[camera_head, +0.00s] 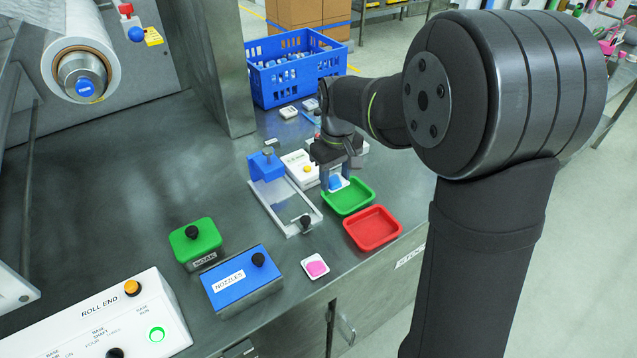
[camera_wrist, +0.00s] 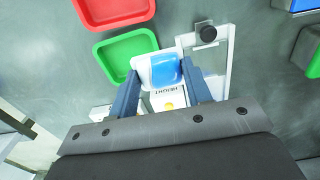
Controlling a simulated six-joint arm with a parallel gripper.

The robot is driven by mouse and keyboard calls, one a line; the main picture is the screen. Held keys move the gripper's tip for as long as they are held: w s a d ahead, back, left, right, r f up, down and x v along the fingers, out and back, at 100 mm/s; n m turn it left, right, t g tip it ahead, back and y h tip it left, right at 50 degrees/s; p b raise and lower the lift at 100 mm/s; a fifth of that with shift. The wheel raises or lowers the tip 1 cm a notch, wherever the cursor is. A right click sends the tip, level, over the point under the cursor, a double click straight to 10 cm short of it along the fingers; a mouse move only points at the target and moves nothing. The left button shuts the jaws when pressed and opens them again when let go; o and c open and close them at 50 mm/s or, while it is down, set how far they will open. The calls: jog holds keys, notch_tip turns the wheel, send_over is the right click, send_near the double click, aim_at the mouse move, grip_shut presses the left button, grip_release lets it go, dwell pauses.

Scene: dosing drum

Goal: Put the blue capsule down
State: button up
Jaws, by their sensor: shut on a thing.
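The blue capsule (camera_wrist: 165,72), a small white tub with a blue top, is between the fingers of my gripper (camera_wrist: 160,68) in the wrist view. My gripper is shut on it. In the head view the capsule (camera_head: 336,183) shows below my gripper (camera_head: 338,175), at the back edge of the green tray (camera_head: 346,209). The green tray also shows in the wrist view (camera_wrist: 103,57), to the left of the capsule, and its visible inside is empty. I cannot tell how high the capsule is above the table.
An empty red tray (camera_head: 372,228) lies in front of the green one. A pink capsule (camera_head: 316,266) lies near the table edge. Left of my gripper are a white frame fixture (camera_head: 285,207) and a white button box (camera_head: 299,168). A blue crate (camera_head: 290,68) stands behind.

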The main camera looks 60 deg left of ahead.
jog(key=w+d, duration=0.7)
jog(key=w, duration=0.5)
send_over(347, 200)
notch_tip(347, 200, down, 8)
jog(key=shift+w+r, duration=0.1)
jog(key=shift+f, duration=1.95)
jog(key=shift+f, duration=0.15)
jog(key=o, duration=1)
jog(key=shift+o, duration=0.2)
notch_tip(347, 200, up, 12)
